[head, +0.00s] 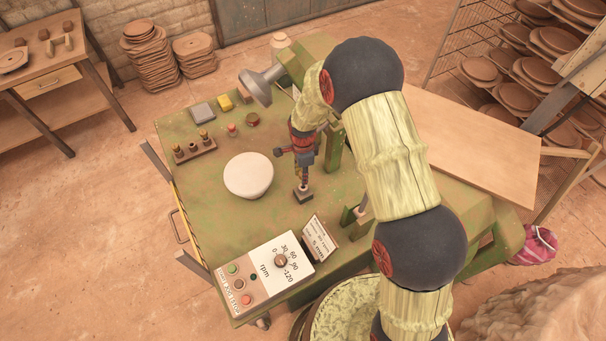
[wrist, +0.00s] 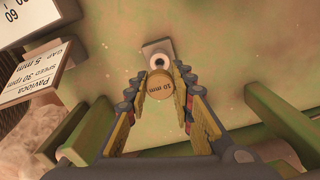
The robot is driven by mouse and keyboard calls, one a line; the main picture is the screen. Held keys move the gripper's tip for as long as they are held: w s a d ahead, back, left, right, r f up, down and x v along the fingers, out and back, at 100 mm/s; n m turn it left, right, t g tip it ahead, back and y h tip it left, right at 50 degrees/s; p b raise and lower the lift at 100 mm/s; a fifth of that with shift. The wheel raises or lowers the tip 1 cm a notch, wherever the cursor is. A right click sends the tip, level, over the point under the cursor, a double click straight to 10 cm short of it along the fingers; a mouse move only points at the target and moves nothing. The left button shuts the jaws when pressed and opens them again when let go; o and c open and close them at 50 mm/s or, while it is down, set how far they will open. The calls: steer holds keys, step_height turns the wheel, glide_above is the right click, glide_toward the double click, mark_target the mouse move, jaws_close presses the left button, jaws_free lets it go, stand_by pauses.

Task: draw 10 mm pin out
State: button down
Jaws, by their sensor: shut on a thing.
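The 10 mm pin (wrist: 160,87) shows its round tan head, marked "10 mm", between my fingertips in the wrist view. My gripper (wrist: 161,92) is shut on this head. A small grey block (wrist: 147,49) with a round hole lies just beyond the head. In the head view my gripper (head: 304,172) points down over the dark block (head: 303,197) on the green table. The pin's shaft is mostly hidden, and I cannot tell whether its lower end is inside the block or clear of it.
A pin rack (head: 194,149) stands left on the green table (head: 210,190). A white dome (head: 249,175) sits left of my gripper. The rpm control box (head: 265,270) and the sign card (head: 317,240) are in front. Green posts (wrist: 272,110) flank my gripper on the right.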

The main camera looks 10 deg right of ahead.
steer(key=shift+r+p, duration=0.5)
steer(key=shift+r, duration=0.5)
